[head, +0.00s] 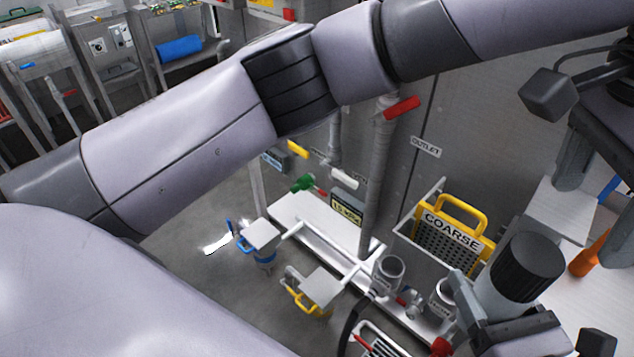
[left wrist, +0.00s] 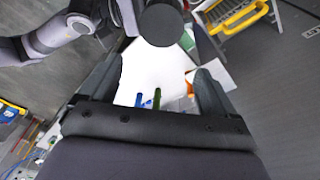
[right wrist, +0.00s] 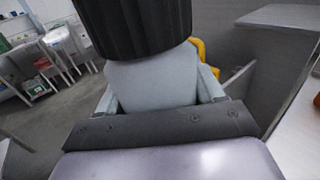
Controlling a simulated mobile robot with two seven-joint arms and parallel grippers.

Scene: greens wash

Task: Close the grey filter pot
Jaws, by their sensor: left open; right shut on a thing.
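The grey filter pot (head: 499,297) is a light grey body under a black ribbed round lid (head: 527,262) at the lower right of the head view. My right gripper (head: 510,312) is shut on the pot's body. In the right wrist view the pot (right wrist: 155,78) stands between the fingers, with the lid (right wrist: 135,25) on top. Whether the lid is fully seated cannot be told. My left gripper (head: 592,180) is open and empty, above and beyond the pot. In the left wrist view the lid (left wrist: 162,25) shows at the top, past the open fingers (left wrist: 158,72).
A yellow-handled COARSE basket (head: 450,236) stands on the wall side. A white table (head: 610,270) with an orange object (head: 588,258) is at the right. Pipes with a red valve handle (head: 402,107) and grey open cylinders (head: 389,268) stand left of the pot.

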